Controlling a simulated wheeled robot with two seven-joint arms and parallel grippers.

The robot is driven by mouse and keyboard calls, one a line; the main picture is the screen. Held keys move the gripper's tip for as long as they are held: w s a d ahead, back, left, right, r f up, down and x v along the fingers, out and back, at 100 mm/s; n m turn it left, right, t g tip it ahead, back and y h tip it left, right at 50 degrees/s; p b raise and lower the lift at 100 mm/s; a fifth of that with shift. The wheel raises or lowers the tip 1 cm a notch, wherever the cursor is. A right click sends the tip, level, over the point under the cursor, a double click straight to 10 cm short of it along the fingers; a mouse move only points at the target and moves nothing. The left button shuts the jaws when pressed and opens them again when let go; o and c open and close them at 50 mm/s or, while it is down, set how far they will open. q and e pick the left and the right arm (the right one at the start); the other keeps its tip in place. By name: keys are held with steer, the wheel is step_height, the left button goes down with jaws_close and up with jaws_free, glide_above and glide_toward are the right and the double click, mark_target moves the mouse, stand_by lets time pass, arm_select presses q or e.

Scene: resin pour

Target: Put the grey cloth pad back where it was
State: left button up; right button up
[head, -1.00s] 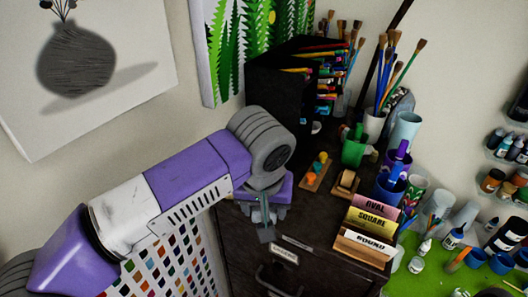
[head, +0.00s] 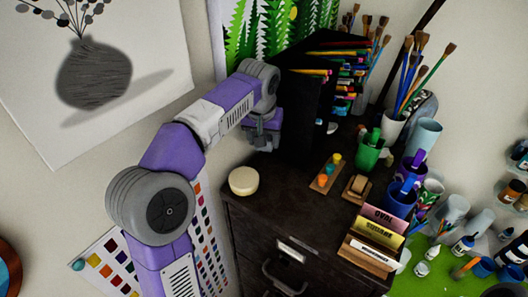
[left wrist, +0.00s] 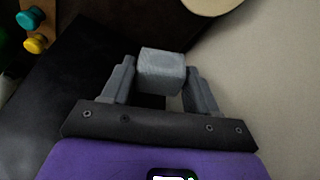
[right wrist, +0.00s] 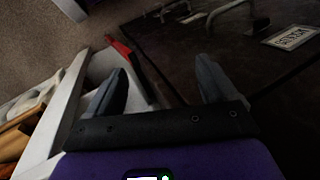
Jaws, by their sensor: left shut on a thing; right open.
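The grey cloth pad (left wrist: 161,70) shows in the left wrist view as a small block between the fingers of my left gripper (left wrist: 160,75). The gripper is shut on it. In the head view my left gripper (head: 263,141) is over the back left part of the dark cabinet top, beside the black marker rack; I cannot make out the pad there. A round cream disc (head: 243,180) sits at the cabinet's left edge, nearer the front than the gripper. My right gripper (right wrist: 160,75) is open and empty, low in front of the cabinet drawers.
On the cabinet (head: 285,205) stand the black marker rack (head: 303,120), a wooden strip with coloured knobs (head: 326,173), a green cup (head: 368,153) and labelled card blocks (head: 372,240). The cabinet's front left top is clear. A red object (right wrist: 125,55) lies near my right gripper.

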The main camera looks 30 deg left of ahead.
mark_target(265, 164)
arm_select(q)
step_height(265, 164, down, 3)
steer(key=shift+w+d+r, duration=0.1)
step_height(265, 164, down, 4)
steer(key=shift+r+b, duration=0.1)
steer(key=shift+b, duration=0.2)
steer(key=shift+w+f, duration=0.1)
steer(key=shift+f, duration=0.15)
steer(key=shift+f, duration=0.1)
steer(key=o, duration=0.9)
